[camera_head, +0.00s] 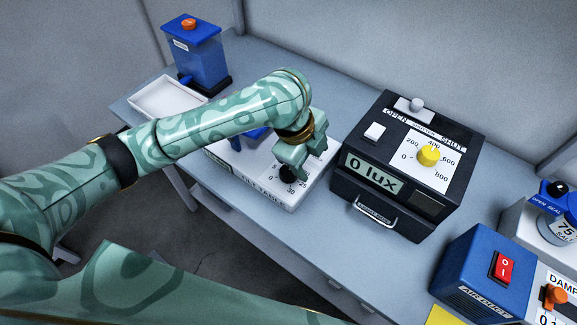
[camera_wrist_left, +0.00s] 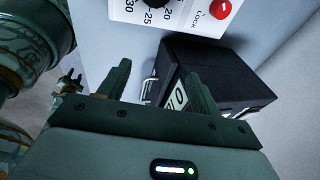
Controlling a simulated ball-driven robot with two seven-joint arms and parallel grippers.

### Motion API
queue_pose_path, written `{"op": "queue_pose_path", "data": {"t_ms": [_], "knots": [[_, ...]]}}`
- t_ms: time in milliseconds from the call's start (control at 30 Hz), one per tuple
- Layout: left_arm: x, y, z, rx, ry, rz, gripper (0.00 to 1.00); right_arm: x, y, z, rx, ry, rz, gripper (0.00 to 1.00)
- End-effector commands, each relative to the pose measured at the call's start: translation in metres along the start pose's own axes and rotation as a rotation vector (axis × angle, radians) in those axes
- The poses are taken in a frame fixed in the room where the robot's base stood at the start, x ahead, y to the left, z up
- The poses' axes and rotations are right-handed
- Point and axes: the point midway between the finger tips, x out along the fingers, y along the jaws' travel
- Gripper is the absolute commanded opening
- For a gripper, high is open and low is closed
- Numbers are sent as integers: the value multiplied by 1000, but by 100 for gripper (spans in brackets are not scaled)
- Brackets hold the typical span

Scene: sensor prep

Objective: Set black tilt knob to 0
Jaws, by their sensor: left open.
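The white tilt table unit (camera_head: 225,177) stands on the bench. Its black tilt knob (camera_head: 287,173) sits on the front right of its top, partly hidden by my left gripper (camera_head: 306,160). The knob's scale shows numbers, but its pointer cannot be read. In the left wrist view the knob (camera_wrist_left: 141,7) is cut off at the top edge, near the marks 20, 25 and 30. My left gripper (camera_wrist_left: 160,72) is open and empty there, its fingers apart from the knob.
A red Lock button (camera_wrist_left: 220,8) is on the tilt unit. A black lux box (camera_head: 372,208) with a yellow knob (camera_head: 428,155) stands close to its right. A blue air duct box (camera_head: 484,273) is farther right. A white tray (camera_head: 166,97) and blue dispenser (camera_head: 200,58) are at back left.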

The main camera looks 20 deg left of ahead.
Motion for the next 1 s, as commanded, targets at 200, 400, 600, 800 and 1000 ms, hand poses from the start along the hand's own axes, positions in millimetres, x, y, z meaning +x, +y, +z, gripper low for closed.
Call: {"op": "queue_pose_path", "data": {"t_ms": [200, 400, 600, 800, 1000], "knots": [[-54, -13, 42, 181, -126, 177, 64, -1, 0, -1, 0, 1, 0, 36], [-64, -12, 55, 211, -148, 234, 64, 2, 0, 0, 0, 0, 0, 36], [-28, -3, 60, 210, -144, 237, 64, 18, -1, 4, -1, -6, -2, 36], [24, 8, 68, 210, -142, 236, 64, 42, -3, 10, -2, -17, -6, 36], [66, 17, 76, 210, -143, 234, 64, 61, -5, 16, -2, -28, -9, 36]]}}
